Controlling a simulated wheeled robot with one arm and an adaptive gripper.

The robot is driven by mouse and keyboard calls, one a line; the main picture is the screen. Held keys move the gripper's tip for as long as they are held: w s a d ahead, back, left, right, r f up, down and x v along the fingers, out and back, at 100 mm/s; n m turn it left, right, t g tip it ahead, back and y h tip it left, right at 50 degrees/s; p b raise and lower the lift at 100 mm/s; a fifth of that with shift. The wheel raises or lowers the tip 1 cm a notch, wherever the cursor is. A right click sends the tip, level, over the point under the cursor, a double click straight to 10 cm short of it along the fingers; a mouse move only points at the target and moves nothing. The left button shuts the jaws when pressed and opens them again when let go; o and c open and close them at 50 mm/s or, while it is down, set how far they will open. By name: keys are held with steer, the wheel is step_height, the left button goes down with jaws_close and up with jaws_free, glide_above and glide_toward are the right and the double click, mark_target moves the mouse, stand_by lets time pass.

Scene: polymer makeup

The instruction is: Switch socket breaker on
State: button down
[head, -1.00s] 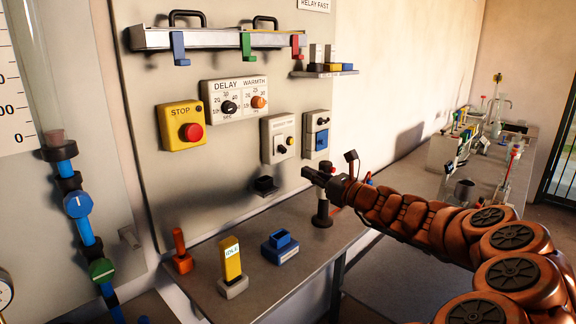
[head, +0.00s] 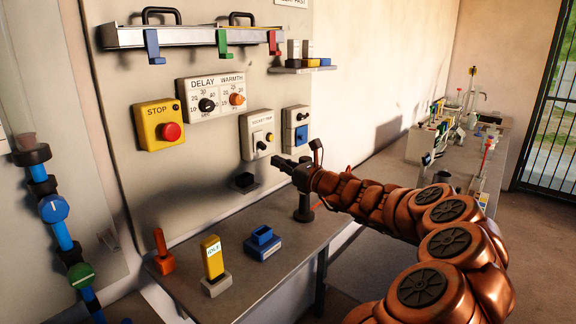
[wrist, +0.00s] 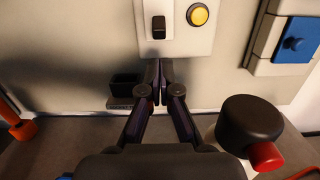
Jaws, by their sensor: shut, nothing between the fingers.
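The socket breaker box (head: 250,151) is a pale wall box with a label that seems to read "SOCKET TRIP". It carries a black switch (wrist: 158,27) and a round yellow button (wrist: 197,14), seen at the top of the wrist view. My gripper (head: 280,162) is just below and to the right of the box in the head view. In the wrist view its fingertips (wrist: 160,66) are together and empty, a little below the switch in the picture. I cannot tell how far they are from the panel.
A box with a blue part (head: 302,138) is to the right. A yellow stop box (head: 150,132) and a delay and warmth panel (head: 190,87) are to the left. A small black holder (head: 244,182) sits below. A black-topped post (wrist: 250,125) stands close at right.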

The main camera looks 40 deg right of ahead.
mark_target(258, 151)
steer(key=shift+p+x, duration=0.3)
steer(key=shift+x, duration=1.9)
steer(key=shift+r+p, duration=0.2)
steer(key=shift+p, duration=0.35)
steer(key=shift+s+g+p, duration=0.1)
steer(key=shift+g+p, duration=0.2)
steer(key=shift+p, duration=0.05)
